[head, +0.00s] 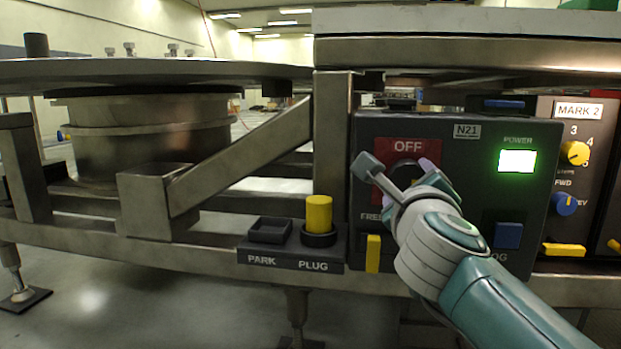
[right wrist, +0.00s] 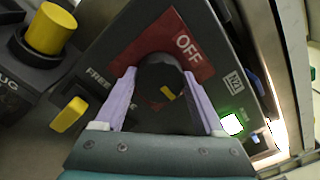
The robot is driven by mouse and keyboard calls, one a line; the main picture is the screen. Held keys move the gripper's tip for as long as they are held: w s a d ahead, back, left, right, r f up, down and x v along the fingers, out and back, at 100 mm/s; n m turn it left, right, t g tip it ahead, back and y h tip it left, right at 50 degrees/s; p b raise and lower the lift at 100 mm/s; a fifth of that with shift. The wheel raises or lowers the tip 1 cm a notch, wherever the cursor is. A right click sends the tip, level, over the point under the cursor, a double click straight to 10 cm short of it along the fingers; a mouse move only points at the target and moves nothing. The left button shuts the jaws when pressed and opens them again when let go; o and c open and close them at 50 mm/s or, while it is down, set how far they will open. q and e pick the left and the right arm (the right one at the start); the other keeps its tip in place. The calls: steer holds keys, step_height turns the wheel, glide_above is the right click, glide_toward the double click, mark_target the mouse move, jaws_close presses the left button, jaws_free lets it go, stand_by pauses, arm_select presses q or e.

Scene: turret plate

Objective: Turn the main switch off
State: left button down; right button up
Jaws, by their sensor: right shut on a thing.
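The main switch is a black rotary knob (right wrist: 160,78) on a red plate (head: 380,152) marked OFF, on the dark control box (head: 470,195) labelled N21. In the right wrist view the knob sits between the two pale purple fingers of my right gripper (right wrist: 162,100), which is shut on it. A small yellow mark shows on the knob, pointing away from the OFF lettering. In the head view my right gripper (head: 408,180) covers most of the knob. The POWER lamp (head: 517,161) is lit green. My left gripper is not in view.
A yellow plug (head: 319,213) stands in the PLUG holder beside the empty PARK socket (head: 269,230). A yellow lever (head: 373,253) and a blue button (head: 508,235) are on the box. The MARK 2 panel (head: 578,130) is at right. The turret plate (head: 140,70) overhangs at left.

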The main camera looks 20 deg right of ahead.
steer(key=shift+r+n+p, duration=0.1)
steer(key=shift+n+p, duration=0.7)
steer(key=shift+p, duration=0.05)
steer(key=shift+n+p, duration=0.95)
steer(key=shift+n, duration=0.25)
steer(key=n+p, duration=0.2)
steer(key=n, duration=0.2)
steer(key=shift+p, duration=0.35)
steer(key=n+p, duration=0.2)
steer(key=n, duration=0.3)
steer(key=n+p, duration=0.1)
steer(key=n, duration=0.3)
steer(key=shift+n, duration=0.7)
steer(key=o, duration=1.3)
steer(key=shift+f, duration=0.2)
